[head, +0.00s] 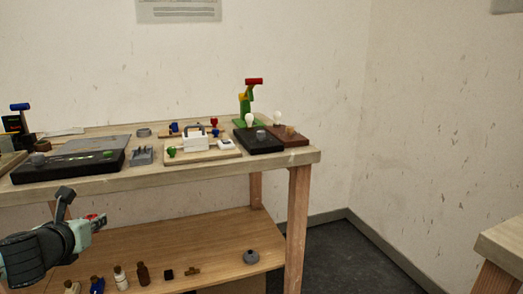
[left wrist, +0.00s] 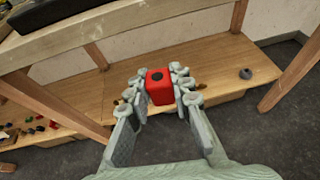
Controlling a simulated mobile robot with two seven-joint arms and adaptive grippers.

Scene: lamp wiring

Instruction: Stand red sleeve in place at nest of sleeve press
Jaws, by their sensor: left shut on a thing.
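My left gripper (head: 99,221) is low at the left in the head view, in front of the bench and below its top. It is shut on the red sleeve (left wrist: 159,88), a small red block with a dark round hole in its top. In the left wrist view the sleeve sits between the fingertips (left wrist: 161,92). A green press-like stand (head: 249,105) with a red handle is at the bench's back right. Another with a blue handle (head: 19,107) is at the far left. I cannot tell which is the sleeve press; no nest shows clearly. My right gripper is out of view.
The bench top (head: 270,163) holds a black tray (head: 70,166), a white box on a board (head: 195,140), and black and brown bases with bulbs. The lower shelf (head: 215,235) holds bottles and a grey round part (head: 251,257). Another table edge (head: 505,243) is at right.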

